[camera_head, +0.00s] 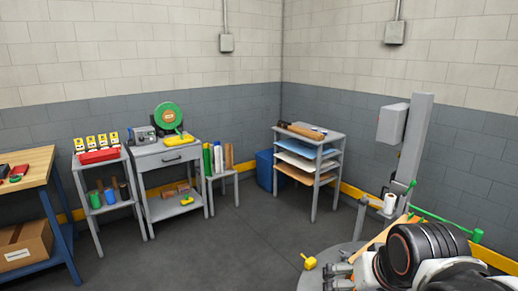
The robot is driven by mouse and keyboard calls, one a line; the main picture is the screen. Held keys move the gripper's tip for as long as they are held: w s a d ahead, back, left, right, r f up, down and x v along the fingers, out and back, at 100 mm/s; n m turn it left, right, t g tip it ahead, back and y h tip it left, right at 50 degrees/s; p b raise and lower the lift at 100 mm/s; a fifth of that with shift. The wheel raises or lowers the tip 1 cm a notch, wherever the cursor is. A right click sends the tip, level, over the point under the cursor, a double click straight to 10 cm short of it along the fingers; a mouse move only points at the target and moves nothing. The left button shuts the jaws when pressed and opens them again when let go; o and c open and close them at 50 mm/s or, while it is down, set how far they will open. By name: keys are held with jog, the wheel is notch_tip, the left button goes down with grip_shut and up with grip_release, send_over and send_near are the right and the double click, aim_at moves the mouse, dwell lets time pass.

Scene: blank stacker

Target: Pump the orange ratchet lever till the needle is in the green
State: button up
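A grey column machine (412,150) with a grey box (391,124) on it stands at the right. A green bar (445,222) sticks out low on it. An orange-tan strip (381,236) lies partly behind my arm; I cannot tell whether it is the orange ratchet lever. No needle or green gauge zone can be made out. My gripper (340,279) is at the bottom right, partly cut off by the frame edge, left of my black wrist and over a round grey surface. Its finger opening is not clear, and nothing can be made out in it.
A small yellow object (309,262) lies left of my gripper. A grey shelf rack (312,152) stands at the back, beside a blue bin (265,170). Grey carts (170,155) and a wooden-topped bench (38,158) stand at the left. The middle floor is clear.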

jog(key=shift+n+t, duration=0.5)
jog(key=shift+n, duration=0.2)
jog(key=s, duration=0.2)
jog(key=s+f, duration=0.1)
jog(key=s, duration=0.1)
jog(key=shift+s+a, duration=0.1)
jog(key=shift+s, duration=0.3)
jog(key=shift+c, duration=0.6)
